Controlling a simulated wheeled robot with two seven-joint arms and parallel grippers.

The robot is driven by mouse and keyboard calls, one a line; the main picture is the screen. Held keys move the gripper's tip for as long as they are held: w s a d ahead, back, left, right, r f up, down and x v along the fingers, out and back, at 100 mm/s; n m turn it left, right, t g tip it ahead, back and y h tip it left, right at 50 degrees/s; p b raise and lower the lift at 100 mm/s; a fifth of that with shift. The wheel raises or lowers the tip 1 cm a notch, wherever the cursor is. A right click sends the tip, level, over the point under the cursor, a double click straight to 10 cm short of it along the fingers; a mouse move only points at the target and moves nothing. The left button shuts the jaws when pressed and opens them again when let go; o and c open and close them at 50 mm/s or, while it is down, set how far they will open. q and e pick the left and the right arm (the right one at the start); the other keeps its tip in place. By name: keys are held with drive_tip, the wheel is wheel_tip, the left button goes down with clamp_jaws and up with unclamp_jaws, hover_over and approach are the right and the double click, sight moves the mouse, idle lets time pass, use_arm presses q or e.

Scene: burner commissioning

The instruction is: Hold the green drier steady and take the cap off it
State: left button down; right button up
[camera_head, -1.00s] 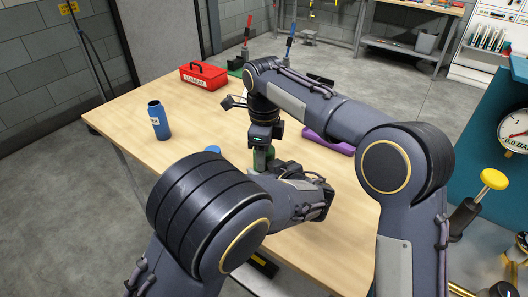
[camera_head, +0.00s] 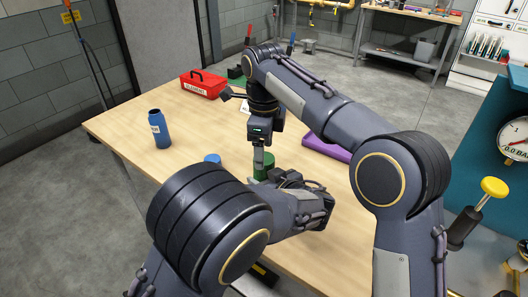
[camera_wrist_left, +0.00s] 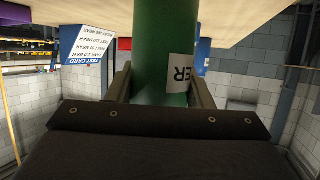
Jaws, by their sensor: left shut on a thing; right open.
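The green drier (camera_head: 268,162) stands on the table, partly hidden behind my arms in the head view. In the left wrist view, the drier (camera_wrist_left: 165,45) is a green cylinder with a white label ending in "ER". My left gripper (camera_wrist_left: 160,92) is shut on it, one finger on each side. In the head view my left gripper (camera_head: 278,180) is low at the drier. My right gripper (camera_head: 259,165) is open and points down at the drier's top. I cannot tell whether its fingers are around the cap, which I cannot make out separately.
The wooden table (camera_head: 185,115) carries an open blue bottle (camera_head: 158,128), a red toolbox (camera_head: 203,83), a purple object (camera_head: 327,147) and a small blue round thing (camera_head: 212,158). A test card (camera_wrist_left: 88,45) shows upside down. The table's left part has free room.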

use_arm(q)
drive_tip(key=c, duration=0.6)
unclamp_jaws()
drive_tip(key=shift+s, duration=0.1)
